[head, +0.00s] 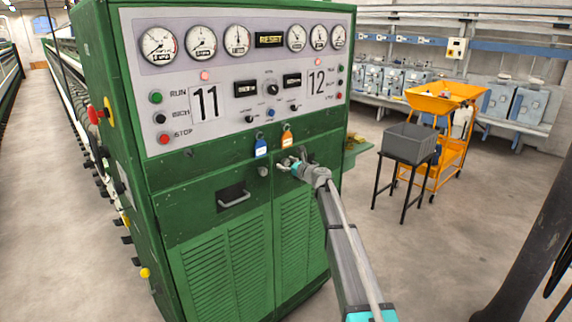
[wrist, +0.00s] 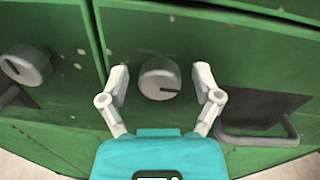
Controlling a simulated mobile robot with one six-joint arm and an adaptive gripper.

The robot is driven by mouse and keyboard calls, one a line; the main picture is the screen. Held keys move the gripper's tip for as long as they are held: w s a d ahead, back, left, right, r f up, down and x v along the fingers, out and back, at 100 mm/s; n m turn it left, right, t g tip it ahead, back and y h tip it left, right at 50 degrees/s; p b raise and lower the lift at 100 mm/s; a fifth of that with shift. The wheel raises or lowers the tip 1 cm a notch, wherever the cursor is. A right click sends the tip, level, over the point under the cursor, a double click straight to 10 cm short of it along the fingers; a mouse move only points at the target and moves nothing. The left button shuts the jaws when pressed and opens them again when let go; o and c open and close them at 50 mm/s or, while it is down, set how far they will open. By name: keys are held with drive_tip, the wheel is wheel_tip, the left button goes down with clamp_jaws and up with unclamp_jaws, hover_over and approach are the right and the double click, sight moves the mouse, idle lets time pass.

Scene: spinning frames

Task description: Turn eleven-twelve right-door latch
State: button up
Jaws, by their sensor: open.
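The right-door latch is a round silver knob (wrist: 158,79) with a dark pointer mark, on the green right door. In the wrist view my gripper (wrist: 160,78) is open, with one finger on each side of this knob. I cannot tell whether the fingertips touch it. In the head view my gripper (head: 290,163) is at the top of the right door (head: 300,237) and hides the knob. The left-door latch, a similar silver knob (wrist: 27,66), is at left in the wrist view and also shows in the head view (head: 263,172).
The green cabinet carries a panel marked 11 and 12 (head: 240,85). A blue tag (head: 261,147) and an orange tag (head: 287,138) hang above the latches. A door handle (wrist: 258,138) is right of my gripper. A grey bin (head: 408,143) and an orange cart (head: 445,110) stand right.

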clamp_jaws()
idle(0.4)
